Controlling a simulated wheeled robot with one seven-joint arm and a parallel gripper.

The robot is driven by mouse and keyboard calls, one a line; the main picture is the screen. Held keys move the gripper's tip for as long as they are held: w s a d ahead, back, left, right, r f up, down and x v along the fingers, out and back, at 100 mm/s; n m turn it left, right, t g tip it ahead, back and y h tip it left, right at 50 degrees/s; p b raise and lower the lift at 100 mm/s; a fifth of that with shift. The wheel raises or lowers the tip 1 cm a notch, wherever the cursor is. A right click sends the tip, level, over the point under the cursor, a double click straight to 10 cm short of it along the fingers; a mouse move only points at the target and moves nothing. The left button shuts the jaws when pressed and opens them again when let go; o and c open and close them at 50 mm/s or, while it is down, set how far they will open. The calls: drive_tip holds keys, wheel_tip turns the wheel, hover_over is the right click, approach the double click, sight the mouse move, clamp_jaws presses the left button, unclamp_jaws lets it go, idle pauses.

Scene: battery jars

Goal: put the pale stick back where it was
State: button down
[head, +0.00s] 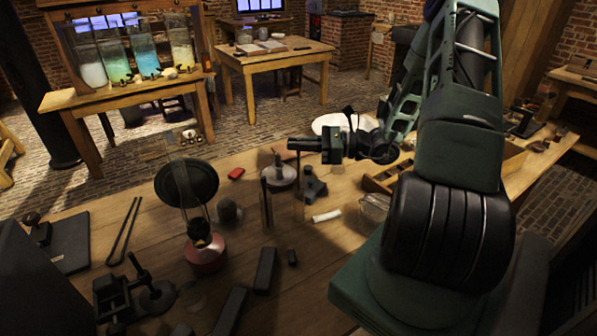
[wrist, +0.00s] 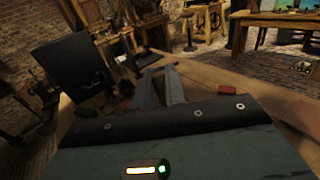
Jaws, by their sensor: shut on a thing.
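A short pale stick (head: 326,216) lies on the wooden workbench (head: 345,245) in the head view, below and apart from my gripper. My gripper (head: 293,144) is held above the bench, pointing left. Its two grey fingers (wrist: 161,80) show in the wrist view with a narrow gap between them. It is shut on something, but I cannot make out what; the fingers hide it. The pale stick cannot be made out in the wrist view.
A glass chimney lamp with a red base (head: 206,257) stands left of centre. A red block (head: 236,173), a round metal stand (head: 279,176), black bars (head: 265,269) and a divided tray (head: 380,182) crowd the bench. Tall jars (head: 141,59) stand on a far table.

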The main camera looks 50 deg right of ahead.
sight(299, 169)
drive_tip(key=shift+f+p, duration=0.3)
drive_tip(key=shift+f, duration=3.7)
drive_tip(key=shift+f, duration=0.15)
drive_tip(key=c, duration=1.5)
unclamp_jaws()
drive_tip(key=shift+o, duration=0.2)
